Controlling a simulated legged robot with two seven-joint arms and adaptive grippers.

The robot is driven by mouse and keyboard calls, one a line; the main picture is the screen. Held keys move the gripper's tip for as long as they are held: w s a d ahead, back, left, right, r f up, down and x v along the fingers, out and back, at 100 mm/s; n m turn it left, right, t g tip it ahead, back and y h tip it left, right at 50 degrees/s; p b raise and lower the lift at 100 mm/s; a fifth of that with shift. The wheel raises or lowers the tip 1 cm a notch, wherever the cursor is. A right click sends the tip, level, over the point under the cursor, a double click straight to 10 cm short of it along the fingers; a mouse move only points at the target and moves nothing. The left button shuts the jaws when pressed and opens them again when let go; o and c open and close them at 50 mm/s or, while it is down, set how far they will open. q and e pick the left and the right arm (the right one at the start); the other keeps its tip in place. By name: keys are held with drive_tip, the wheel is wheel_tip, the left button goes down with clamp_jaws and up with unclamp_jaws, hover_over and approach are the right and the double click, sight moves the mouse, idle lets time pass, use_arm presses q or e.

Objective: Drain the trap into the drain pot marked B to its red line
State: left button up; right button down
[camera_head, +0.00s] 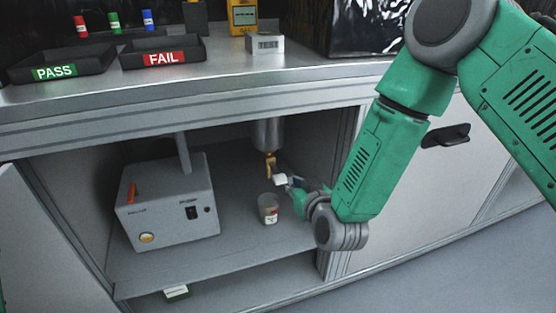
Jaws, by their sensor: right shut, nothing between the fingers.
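The trap (268,133) is a grey metal cylinder hanging inside the open cabinet, with a brass drain fitting (270,165) at its lower end. A small clear pot (267,203) with a pale label stands on the cabinet shelf below the fitting. Some red shows low on its label; its letter and the liquid level are too small to read. My right gripper (284,181) is shut and empty, just right of the brass fitting and above the pot. Whether it touches the fitting, I cannot tell. My left gripper is out of view.
A grey boxed unit (170,205) with a switch fills the shelf's left side. A small labelled box (176,292) lies on the lower level. The PASS tray (60,65), FAIL tray (160,50) and TEST block (265,43) stand on the bench above. The cabinet's edges surround my right arm's reach.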

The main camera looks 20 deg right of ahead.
drive_tip(key=shift+w+d+r, duration=0.3)
drive_tip(key=shift+d+r, duration=0.05)
drive_tip(key=shift+r, duration=0.1)
drive_tip(key=b, duration=0.3)
hover_over(282, 180)
wheel_tip(282, 180, down, 3)
drive_tip(key=shift+s+d+r, duration=0.1)
drive_tip(key=shift+r, duration=0.1)
wheel_tip(282, 180, down, 3)
drive_tip(key=shift+f+b, duration=0.15)
drive_tip(key=shift+b, duration=0.45)
drive_tip(key=shift+f, duration=0.25)
